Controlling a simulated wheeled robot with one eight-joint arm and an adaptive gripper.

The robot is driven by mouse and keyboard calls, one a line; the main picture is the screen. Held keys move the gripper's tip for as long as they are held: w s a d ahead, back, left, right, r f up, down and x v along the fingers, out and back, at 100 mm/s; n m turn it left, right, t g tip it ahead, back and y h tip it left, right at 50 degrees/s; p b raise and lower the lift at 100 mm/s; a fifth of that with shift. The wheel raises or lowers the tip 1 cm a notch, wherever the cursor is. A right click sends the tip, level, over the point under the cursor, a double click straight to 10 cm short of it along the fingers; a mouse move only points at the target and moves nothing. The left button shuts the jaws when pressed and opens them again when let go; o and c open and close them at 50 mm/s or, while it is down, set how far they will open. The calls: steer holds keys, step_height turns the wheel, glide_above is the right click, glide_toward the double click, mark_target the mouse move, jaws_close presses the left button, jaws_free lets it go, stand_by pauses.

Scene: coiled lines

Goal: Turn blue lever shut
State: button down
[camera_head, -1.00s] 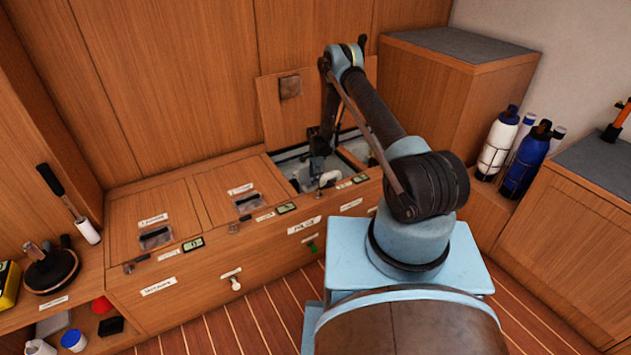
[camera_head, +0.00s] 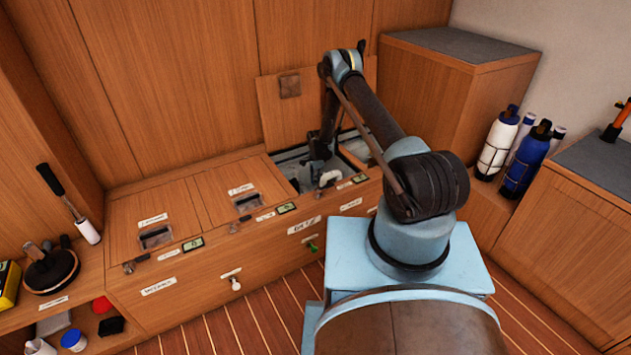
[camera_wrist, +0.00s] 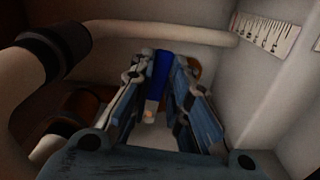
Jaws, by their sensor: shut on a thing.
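The blue lever (camera_wrist: 160,73) shows in the wrist view between the two fingers of my gripper (camera_wrist: 158,85). The fingers are closed on it, and its lower end reaches toward a pale fitting with a small orange spot. In the head view my gripper (camera_head: 318,175) is down inside the open locker (camera_head: 285,162), and the lever is hidden there. Part of the valve body below the fingers is dim and hard to make out.
In the wrist view a pale pipe (camera_wrist: 190,34) crosses behind the fingers. A thick hose with a dark collar (camera_wrist: 55,50) is close at left. A marked scale (camera_wrist: 269,32) is on the right wall. The raised lid (camera_head: 290,115) stands behind the locker.

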steer(key=shift+s+d+n, duration=0.3)
steer(key=shift+s+n, duration=0.2)
steer(key=shift+n, duration=0.3)
steer(key=c, duration=1.5)
jaws_free()
step_height(320, 180, up, 12)
steer(key=shift+f, duration=0.1)
